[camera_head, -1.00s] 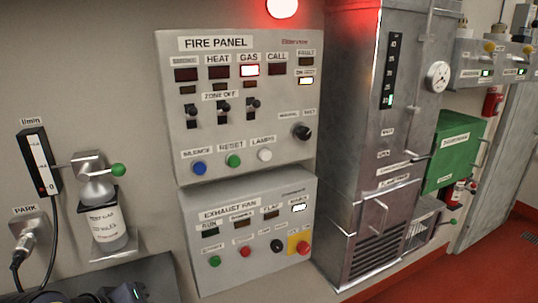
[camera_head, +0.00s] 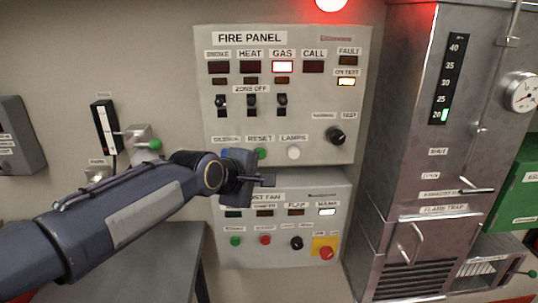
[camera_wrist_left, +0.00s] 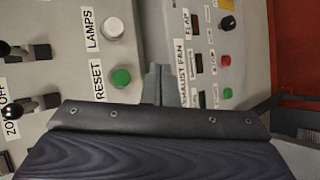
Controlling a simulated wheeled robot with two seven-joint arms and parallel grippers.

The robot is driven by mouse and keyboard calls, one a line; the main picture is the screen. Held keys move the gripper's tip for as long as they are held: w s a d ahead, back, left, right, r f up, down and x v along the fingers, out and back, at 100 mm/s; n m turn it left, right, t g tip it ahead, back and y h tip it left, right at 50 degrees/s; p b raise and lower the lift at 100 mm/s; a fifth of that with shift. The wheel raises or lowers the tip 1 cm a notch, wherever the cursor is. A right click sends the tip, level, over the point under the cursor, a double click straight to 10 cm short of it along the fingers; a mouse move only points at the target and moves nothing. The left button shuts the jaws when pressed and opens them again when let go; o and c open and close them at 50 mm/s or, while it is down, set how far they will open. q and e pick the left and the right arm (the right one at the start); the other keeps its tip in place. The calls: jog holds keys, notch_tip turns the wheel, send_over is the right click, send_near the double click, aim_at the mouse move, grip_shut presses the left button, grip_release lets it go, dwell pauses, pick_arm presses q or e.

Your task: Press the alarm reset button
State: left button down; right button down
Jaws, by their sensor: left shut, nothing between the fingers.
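The fire panel (camera_head: 345,110) is a grey wall box. Its green RESET button (camera_head: 261,153) sits in the bottom row, left of the white LAMPS button (camera_head: 293,152). In the wrist view the green RESET button (camera_wrist_left: 121,77) is in plain sight beside its label, with the white LAMPS button (camera_wrist_left: 113,28) above it. My left gripper (camera_head: 268,180) is shut and empty, its tips just below RESET in the picture. In the wrist view the fingertips (camera_wrist_left: 156,82) are right of the button, apart from it in the picture. The SILENCE button is mostly hidden behind my gripper. My right gripper is out of view.
The red GAS lamp (camera_head: 283,67) and the ON TEST lamp (camera_head: 346,81) are lit. A key switch (camera_head: 335,135) is at lower right of the panel. The exhaust fan panel (camera_head: 285,255) hangs below, partly covered by my arm. A metal cabinet (camera_head: 405,110) stands to the right.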

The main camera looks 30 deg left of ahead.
pick_arm(q)
jog(key=shift+w, duration=0.1)
send_near(262, 157)
jog(key=shift+w+d+f+p, duration=0.1)
jog(key=shift+w+d+f, duration=0.15)
jog(key=shift+w+f, duration=0.45)
jog(key=shift+w+d+f+p, duration=0.15)
jog(key=shift+w+d+f, duration=0.1)
jog(key=shift+w+f, duration=0.4)
jog(key=shift+w+d+f+p, duration=0.1)
jog(key=shift+w+d+f, duration=0.15)
jog(key=shift+w+f, duration=0.45)
jog(key=shift+r, duration=0.1)
jog(key=shift+w, duration=0.1)
dwell(0.4)
jog(key=shift+w+a, duration=0.2)
jog(key=shift+w, duration=0.1)
jog(key=shift+w+a+p, duration=0.3)
jog(key=shift+w+a, duration=0.1)
jog(key=shift+w, duration=0.2)
dwell(1.1)
jog(key=shift+s+d, duration=0.6)
jog(key=shift+s, duration=0.35)
